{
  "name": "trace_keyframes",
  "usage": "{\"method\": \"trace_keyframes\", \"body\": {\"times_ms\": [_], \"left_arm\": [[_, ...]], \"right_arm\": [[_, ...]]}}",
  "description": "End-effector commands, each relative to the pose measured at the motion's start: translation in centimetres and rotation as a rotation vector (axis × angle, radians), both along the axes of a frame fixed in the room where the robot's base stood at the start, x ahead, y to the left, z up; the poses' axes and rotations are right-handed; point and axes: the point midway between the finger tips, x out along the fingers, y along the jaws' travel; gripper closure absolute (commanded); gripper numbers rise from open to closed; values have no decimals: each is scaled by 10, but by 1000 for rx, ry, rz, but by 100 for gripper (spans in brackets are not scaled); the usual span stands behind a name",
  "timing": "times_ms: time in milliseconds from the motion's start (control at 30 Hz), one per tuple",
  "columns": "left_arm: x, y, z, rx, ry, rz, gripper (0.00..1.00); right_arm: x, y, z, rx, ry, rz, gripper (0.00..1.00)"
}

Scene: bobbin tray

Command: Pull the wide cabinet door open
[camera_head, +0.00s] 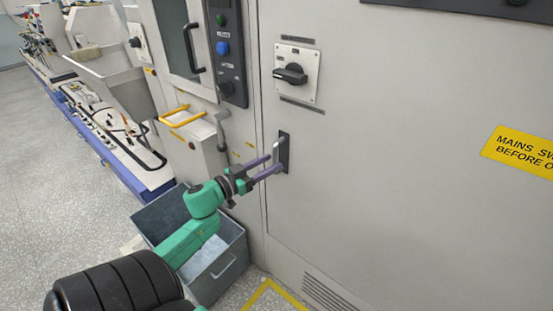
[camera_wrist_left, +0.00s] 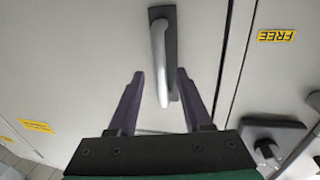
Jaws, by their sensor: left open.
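The wide cabinet door (camera_head: 400,160) is a grey panel that fills the right side of the head view and looks closed. Its handle (camera_head: 279,152) is a silver lever on a dark plate near the door's left edge. My left gripper (camera_head: 272,160) is open at the handle, with its purple fingers reaching toward the door. In the left wrist view the silver handle (camera_wrist_left: 160,55) hangs between the two open fingertips (camera_wrist_left: 158,75), with a gap on the left side; whether the right finger touches it I cannot tell. My right gripper is not in view.
A black rotary switch (camera_head: 291,74) sits on the door above the handle. A grey bin (camera_head: 225,270) stands on the floor below my left arm. A yellow warning label (camera_head: 520,150) is on the door. Yellow floor tape (camera_head: 262,291) lies before the cabinet.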

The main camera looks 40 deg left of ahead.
Motion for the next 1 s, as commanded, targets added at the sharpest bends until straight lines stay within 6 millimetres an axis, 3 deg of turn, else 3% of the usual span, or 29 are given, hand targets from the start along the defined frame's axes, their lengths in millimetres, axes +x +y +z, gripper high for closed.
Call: {"method": "trace_keyframes", "body": {"times_ms": [100,200,433,467,533,600,1000], "left_arm": [[21,-3,1,0,-2,0,50],[29,-4,0,0,0,1,50],[30,-5,-1,-1,1,1,50],[30,-5,-1,-1,1,1,54],[30,-5,-1,-1,1,1,81],[30,-5,-1,-1,1,1,100],[30,-5,-1,-1,1,1,100]], "right_arm": [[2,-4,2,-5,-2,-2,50],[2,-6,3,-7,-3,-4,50],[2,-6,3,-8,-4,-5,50],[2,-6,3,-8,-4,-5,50],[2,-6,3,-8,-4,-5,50],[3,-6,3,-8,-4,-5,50],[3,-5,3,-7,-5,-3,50]]}}
